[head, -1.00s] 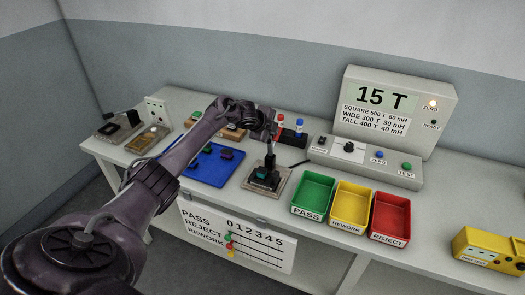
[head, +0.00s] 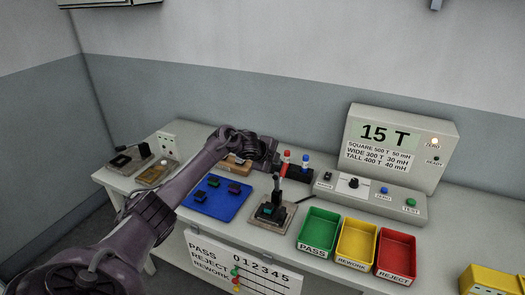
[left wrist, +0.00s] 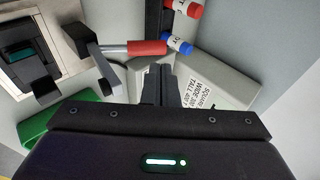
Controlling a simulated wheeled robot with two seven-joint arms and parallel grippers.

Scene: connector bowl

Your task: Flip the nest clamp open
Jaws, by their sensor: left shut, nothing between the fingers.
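The nest clamp (head: 278,187) stands on a small beige base plate (head: 262,217) at the middle of the bench. A dark connector with a green part (head: 268,211) sits in its nest. The clamp's lever stands up in the head view, with a red grip (head: 283,171). In the left wrist view the nest (left wrist: 30,58) is at upper left and the red grip (left wrist: 147,47) points right. My left gripper (head: 274,160) is close to the grip. Its fingers (left wrist: 160,72) are shut and empty, apart from the grip in the wrist view. My right gripper is out of view.
A meter (head: 400,140) is at the right. Green (head: 301,238), yellow (head: 341,250) and red (head: 380,261) trays lie right of the clamp, a blue mat (head: 207,208) left.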

